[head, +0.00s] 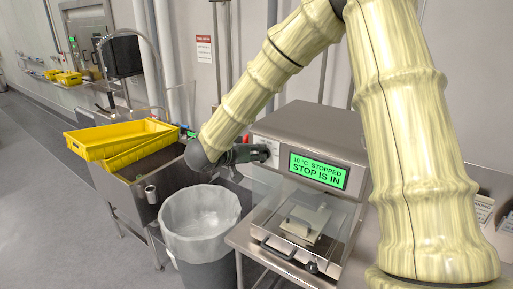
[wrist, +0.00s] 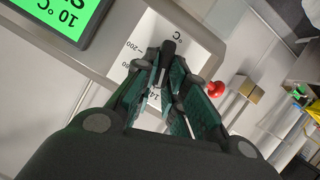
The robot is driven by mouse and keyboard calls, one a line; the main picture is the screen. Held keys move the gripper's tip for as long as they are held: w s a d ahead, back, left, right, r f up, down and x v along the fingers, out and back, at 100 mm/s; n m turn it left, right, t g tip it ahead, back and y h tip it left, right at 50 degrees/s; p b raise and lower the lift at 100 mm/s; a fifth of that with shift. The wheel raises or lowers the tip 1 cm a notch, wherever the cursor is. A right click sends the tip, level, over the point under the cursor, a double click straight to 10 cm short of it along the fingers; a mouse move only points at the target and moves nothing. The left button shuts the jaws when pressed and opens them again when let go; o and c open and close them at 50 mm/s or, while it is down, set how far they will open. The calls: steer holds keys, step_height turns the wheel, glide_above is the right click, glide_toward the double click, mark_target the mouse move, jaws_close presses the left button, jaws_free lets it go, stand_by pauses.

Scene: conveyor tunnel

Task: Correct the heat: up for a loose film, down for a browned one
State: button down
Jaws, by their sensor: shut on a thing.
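The grey steel machine (head: 310,125) has a green display (head: 318,170) reading "10 °C STOPPED" and "STOP IS IN". My gripper (head: 262,153) is at the machine's face, left of the display. In the wrist view, its fingers (wrist: 170,68) are shut on a black knob (wrist: 168,47) over a white scale plate (wrist: 192,40) marked °C. The fingers hide part of the scale; "200" shows. A red button (wrist: 217,88) sits just beside the plate. I see no film whose state I can tell.
A lined bin (head: 200,215) stands below my arm. Yellow crates (head: 120,140) rest on a sink at left. The floor at far left is clear.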

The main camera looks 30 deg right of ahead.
steer(key=shift+d+f, duration=0.1)
steer(key=c, duration=1.5)
jaws_free()
steer(key=shift+s, duration=0.1)
steer(key=shift+o, duration=0.2)
steer(key=shift+d, duration=0.15)
steer(key=shift+a, duration=0.2)
steer(key=v, duration=1.1)
steer(key=shift+a+r, duration=0.2)
steer(key=shift+a, duration=0.15)
